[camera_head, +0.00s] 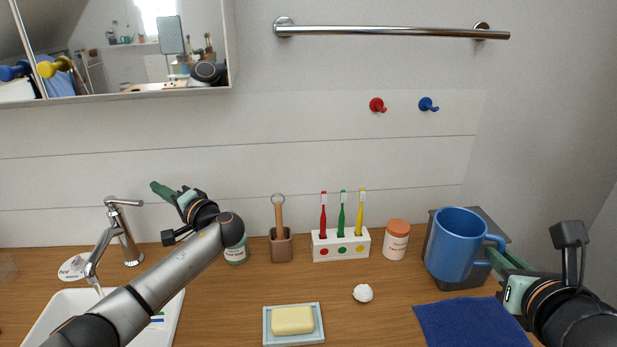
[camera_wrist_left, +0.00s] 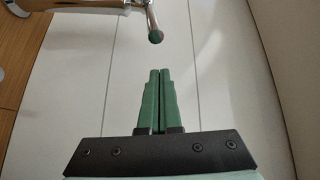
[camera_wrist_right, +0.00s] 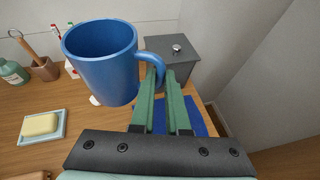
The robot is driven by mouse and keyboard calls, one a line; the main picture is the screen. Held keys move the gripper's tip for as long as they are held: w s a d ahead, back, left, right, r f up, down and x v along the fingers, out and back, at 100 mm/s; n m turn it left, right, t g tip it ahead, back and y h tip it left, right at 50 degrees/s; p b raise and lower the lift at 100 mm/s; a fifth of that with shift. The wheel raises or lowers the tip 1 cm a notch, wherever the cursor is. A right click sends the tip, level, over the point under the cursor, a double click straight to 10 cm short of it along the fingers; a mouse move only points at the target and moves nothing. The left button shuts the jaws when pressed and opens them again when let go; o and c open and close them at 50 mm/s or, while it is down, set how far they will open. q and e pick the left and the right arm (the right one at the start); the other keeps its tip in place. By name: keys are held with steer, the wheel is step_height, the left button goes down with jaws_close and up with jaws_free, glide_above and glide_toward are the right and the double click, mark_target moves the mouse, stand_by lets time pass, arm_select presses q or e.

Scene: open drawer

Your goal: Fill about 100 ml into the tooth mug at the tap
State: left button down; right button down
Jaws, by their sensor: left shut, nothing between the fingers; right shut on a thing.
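The blue tooth mug (camera_head: 454,247) is upright at the right, in front of a grey box, and appears raised above the counter. My right gripper (camera_head: 493,258) is shut on its handle. In the right wrist view the mug (camera_wrist_right: 100,65) hangs left of the fingers (camera_wrist_right: 163,75). The chrome tap (camera_head: 122,235) stands at the left with its spout over the white basin (camera_head: 172,312). A faint light streak shows below the spout; I cannot tell if it is water. My left gripper (camera_head: 160,190) is shut and empty, right of the tap lever's tip (camera_wrist_left: 155,37), apart from it.
A brown holder (camera_head: 281,245), a toothbrush block (camera_head: 341,246), an orange-lidded jar (camera_head: 396,240) and a green bottle (camera_head: 237,252) stand along the wall. A soap dish (camera_head: 268,338), a white lump (camera_head: 363,293) and a blue cloth (camera_head: 470,325) lie in front.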

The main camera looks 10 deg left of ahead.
steer(key=shift+r+p, duration=0.3)
steer(key=shift+r, duration=0.4)
arm_select(q)
steer(key=shift+s+f, duration=0.15)
steer(key=shift+s, duration=0.65)
steer(key=shift+s+f, duration=0.15)
steer(key=shift+s, duration=0.6)
arm_select(e)
steer(key=shift+r, duration=0.15)
arm_select(q)
steer(key=shift+f, duration=0.1)
arm_select(e)
steer(key=shift+s, duration=0.1)
